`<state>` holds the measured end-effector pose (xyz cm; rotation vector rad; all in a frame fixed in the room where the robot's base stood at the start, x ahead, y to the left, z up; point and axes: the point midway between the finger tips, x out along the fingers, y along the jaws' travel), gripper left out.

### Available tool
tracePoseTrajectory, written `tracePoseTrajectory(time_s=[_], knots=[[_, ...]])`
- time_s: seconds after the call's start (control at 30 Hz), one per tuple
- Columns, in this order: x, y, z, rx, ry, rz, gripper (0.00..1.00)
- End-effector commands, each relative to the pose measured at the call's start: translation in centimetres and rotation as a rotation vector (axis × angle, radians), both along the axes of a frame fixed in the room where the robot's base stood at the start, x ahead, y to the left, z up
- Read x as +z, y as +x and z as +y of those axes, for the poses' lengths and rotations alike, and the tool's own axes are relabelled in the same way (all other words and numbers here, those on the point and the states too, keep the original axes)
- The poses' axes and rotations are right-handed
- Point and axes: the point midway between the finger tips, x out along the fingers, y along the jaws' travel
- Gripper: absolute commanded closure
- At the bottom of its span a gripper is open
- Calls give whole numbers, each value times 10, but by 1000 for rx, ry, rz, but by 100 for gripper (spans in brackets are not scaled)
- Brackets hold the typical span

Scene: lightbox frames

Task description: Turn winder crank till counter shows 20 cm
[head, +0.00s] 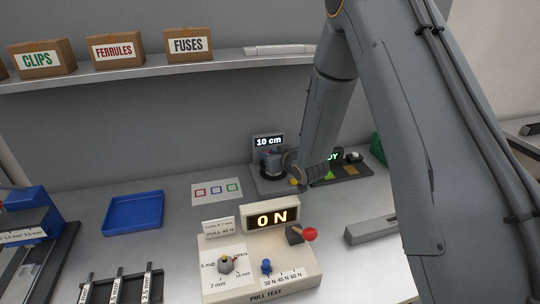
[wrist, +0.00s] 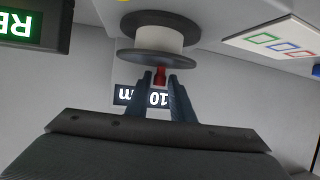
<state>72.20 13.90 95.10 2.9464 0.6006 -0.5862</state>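The winder (head: 268,183) stands at the back of the bench, and its lit counter (head: 268,141) reads 10 cm. In the wrist view the counter (wrist: 150,97) shows upside down behind my fingers. A white spool (wrist: 160,38) with dark flanges is just beyond the fingertips. A small red part (wrist: 160,74), perhaps the crank knob, lies between the fingertips. My gripper (wrist: 160,80) has its fingers parted around it; I cannot tell whether they press on it. In the head view my gripper (head: 291,161) is at the winder's right side, and the crank is hidden.
A pull tester (head: 240,250) reading 0 N, with a red-knobbed lever, stands in front. A device with a green display (head: 334,156) is right of the winder. A marked card (head: 216,191) and a blue tray (head: 133,212) lie left. A shelf (head: 120,75) holds boxes above.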

Motion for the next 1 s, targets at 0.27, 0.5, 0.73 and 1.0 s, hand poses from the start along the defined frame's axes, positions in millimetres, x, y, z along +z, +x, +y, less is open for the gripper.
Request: tracePoseTrajectory(time_s=[0.27, 0.5, 0.73, 1.0], knots=[[0, 0, 0, -2, 0, 0, 100], [-1, 1, 0, -50, 0, 0, 100], [-1, 2, 0, -184, 0, 0, 100], [0, 5, -2, -413, 0, 0, 100]])
